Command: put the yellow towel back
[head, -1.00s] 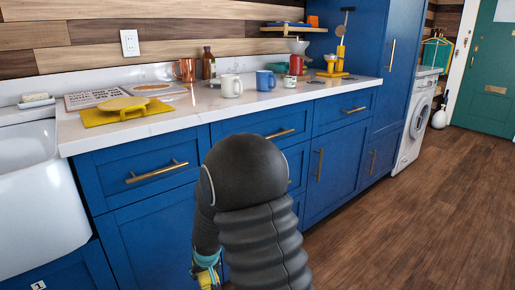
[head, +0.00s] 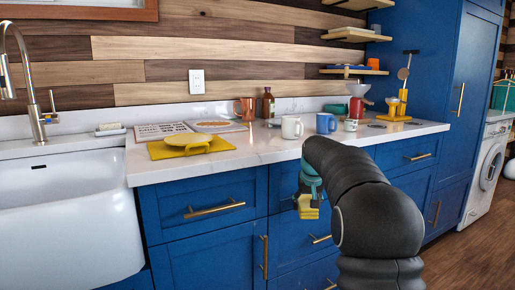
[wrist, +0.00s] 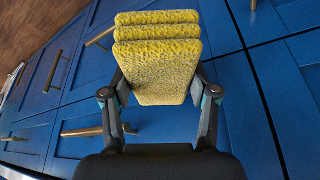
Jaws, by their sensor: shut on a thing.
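The yellow towel (wrist: 158,62) is folded in thick, fuzzy layers. It is held between the two fingers of my gripper (wrist: 160,97) in the wrist view, sticking out past the fingertips. In the head view the towel (head: 307,210) hangs below my gripper (head: 309,192), in front of the blue drawers and clear of the counter top. The gripper is small and partly turned away there.
A white sink (head: 70,200) stands left. Wooden shelves (head: 352,71) hang at the back right.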

